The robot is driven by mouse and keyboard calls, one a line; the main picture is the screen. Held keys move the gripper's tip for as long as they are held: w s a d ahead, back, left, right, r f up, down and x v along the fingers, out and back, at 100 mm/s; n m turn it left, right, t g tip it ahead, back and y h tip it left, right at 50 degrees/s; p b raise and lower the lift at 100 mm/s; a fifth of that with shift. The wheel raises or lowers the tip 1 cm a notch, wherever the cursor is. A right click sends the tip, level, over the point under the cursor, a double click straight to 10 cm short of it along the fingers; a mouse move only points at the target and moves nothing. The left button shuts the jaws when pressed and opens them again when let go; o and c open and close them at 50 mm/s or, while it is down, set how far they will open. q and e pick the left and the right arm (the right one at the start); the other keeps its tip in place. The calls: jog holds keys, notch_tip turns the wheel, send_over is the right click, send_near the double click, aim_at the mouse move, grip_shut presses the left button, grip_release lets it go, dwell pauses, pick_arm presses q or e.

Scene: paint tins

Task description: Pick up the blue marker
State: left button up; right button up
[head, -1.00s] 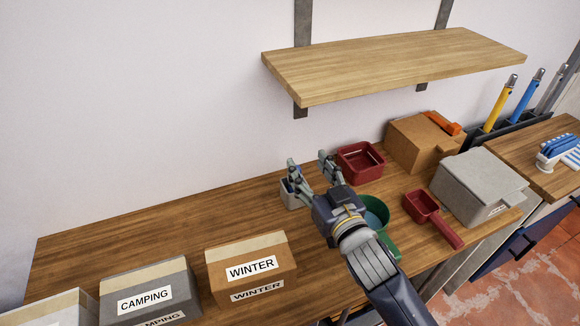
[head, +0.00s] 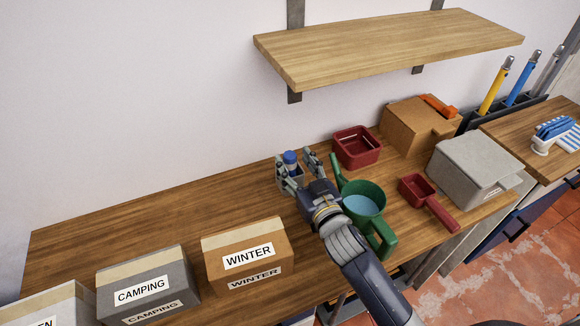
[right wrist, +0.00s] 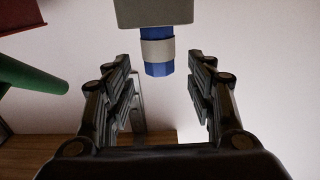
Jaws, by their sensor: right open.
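The blue marker (head: 290,158) stands upright in a small light grey holder (head: 291,182) on the wooden bench, its blue end up. My right gripper (head: 296,162) is open, with its fingers around the marker's place. In the right wrist view the marker (right wrist: 159,52), blue with a grey band, shows between and slightly beyond the fingertips of the open gripper (right wrist: 160,68). A gap remains on both sides. The grey holder (right wrist: 153,12) is at the top edge there. My left gripper is out of view.
A green pot (head: 365,199) with blue contents stands close to my right gripper. Nearby are a red square bin (head: 357,147), a red scoop (head: 416,188) and a lidded grey box (head: 472,168). Labelled boxes line the front left. A wooden shelf (head: 390,48) hangs above. The bench's left rear is clear.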

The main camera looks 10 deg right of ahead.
aim_at(292, 160)
jog(key=w, duration=0.3)
jog(key=shift+a, duration=0.25)
jog(key=shift+w+a, duration=0.1)
jog(key=shift+w, duration=0.2)
jog(key=shift+s, duration=0.1)
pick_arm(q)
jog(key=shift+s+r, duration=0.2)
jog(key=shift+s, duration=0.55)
pick_arm(e)
jog(key=c, duration=1.2)
